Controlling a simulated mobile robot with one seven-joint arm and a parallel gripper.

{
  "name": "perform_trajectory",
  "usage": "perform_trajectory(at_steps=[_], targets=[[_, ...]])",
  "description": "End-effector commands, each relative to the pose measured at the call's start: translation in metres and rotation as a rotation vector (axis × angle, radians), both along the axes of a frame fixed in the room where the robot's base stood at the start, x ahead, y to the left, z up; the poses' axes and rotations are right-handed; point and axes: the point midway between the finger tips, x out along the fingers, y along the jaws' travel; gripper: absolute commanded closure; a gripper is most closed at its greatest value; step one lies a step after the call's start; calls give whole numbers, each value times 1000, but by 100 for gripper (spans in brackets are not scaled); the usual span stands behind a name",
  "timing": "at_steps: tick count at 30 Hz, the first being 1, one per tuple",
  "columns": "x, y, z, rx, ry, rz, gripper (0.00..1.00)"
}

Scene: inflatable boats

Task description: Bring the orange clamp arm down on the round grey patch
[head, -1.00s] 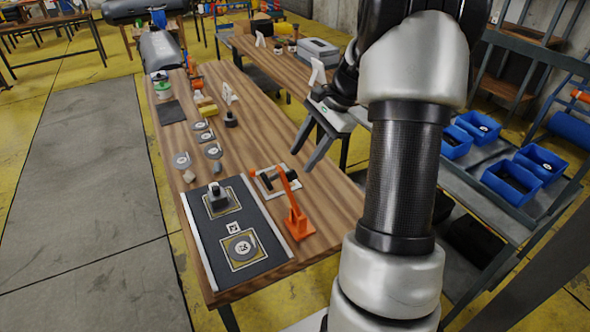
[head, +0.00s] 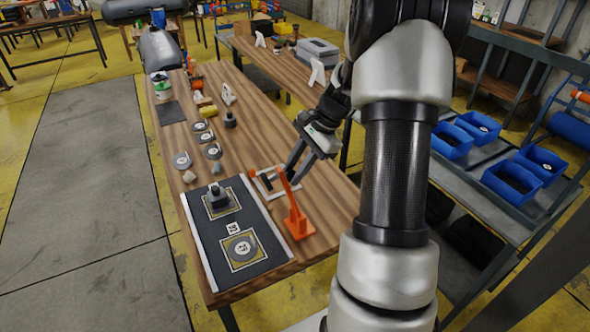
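The orange clamp (head: 298,222) stands on the right side of the table, beside the dark mat. Its orange arm is raised, nearly upright, with the top end pointing left. A round grey patch (head: 242,248) lies flat in a yellowish square at the near end of the mat; nothing is on it. A second marked square farther up the mat carries a dark grey block (head: 217,195). My gripper (head: 291,176) is just behind the clamp arm in the picture, fingers pointing down-left and apart. The arm partly overlaps the fingers; I cannot tell whether they touch it.
The dark mat (head: 262,262) has pale side strips. A pale square frame (head: 257,190) lies behind the clamp. Several grey discs, a yellow block (head: 208,111) and small tools lie farther up the wooden table. Blue bins (head: 515,180) stand on a rack at the right.

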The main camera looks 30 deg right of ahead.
Motion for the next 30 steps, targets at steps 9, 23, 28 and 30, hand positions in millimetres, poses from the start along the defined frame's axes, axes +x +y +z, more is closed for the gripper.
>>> perform_trajectory(at_steps=[9,23,28,30], targets=[[0,5,1,-20,-1,2,100],[-2,57,-9,-287,-13,9,100],[-2,78,-18,-410,-18,11,100],[-2,87,-23,-459,-21,12,100]])
